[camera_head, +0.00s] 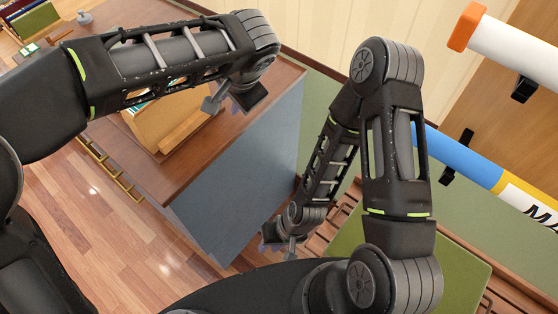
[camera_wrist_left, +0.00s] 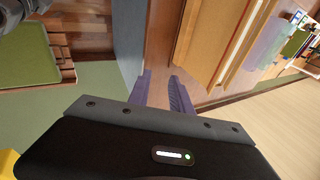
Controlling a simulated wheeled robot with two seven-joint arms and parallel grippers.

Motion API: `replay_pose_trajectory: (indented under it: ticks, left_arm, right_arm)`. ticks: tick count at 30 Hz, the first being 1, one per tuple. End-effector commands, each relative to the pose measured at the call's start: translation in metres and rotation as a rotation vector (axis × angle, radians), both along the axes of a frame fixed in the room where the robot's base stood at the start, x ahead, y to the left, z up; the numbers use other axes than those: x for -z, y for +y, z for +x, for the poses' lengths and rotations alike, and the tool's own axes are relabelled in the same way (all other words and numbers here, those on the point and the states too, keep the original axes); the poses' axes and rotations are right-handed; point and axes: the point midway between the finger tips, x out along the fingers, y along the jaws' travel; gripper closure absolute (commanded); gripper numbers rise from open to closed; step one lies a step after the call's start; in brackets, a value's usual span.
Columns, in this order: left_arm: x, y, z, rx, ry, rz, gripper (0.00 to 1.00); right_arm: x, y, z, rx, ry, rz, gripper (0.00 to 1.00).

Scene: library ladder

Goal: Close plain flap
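A plain light-wood piece (camera_head: 165,112) with a raised panel and a lower ledge (camera_head: 188,132) stands on the brown cabinet top; I take its panel as the plain flap, but my left arm covers much of it. In the left wrist view a wooden panel (camera_wrist_left: 204,42) rises just beyond the fingers. My left gripper (camera_head: 222,108) is to the right of the wooden piece, above the top. Its fingers (camera_wrist_left: 161,82) are apart with nothing visible between them. My right gripper (camera_head: 275,243) hangs low beside the cabinet, and its fingers are too small to judge.
The cabinet (camera_head: 245,160) has a brown top and a blue-grey side. Brass handles (camera_head: 112,172) line its left side. A green-topped piece (camera_head: 430,262) stands at lower right. Large white (camera_head: 510,45) and blue (camera_head: 450,158) tubes cross the right. Wooden floor is open at lower left.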

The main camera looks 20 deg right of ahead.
Motion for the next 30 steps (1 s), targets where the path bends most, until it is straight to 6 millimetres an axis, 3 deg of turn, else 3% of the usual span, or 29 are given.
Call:
replay_pose_trajectory:
  ticks: [12,21,30]
  left_arm:
    - [0.075,-0.038,-0.024,0.068,0.147,-0.212,0.75]
    - [0.131,-0.052,-0.045,0.042,0.254,-0.377,0.75]
    - [0.156,-0.056,-0.054,0.004,0.299,-0.464,0.75]
  right_arm:
    - [0.005,0.000,0.000,0.000,0.000,0.000,0.75]
    - [0.010,0.000,0.000,0.000,0.000,0.000,0.75]
    - [0.012,0.000,0.000,0.000,0.000,0.000,0.75]
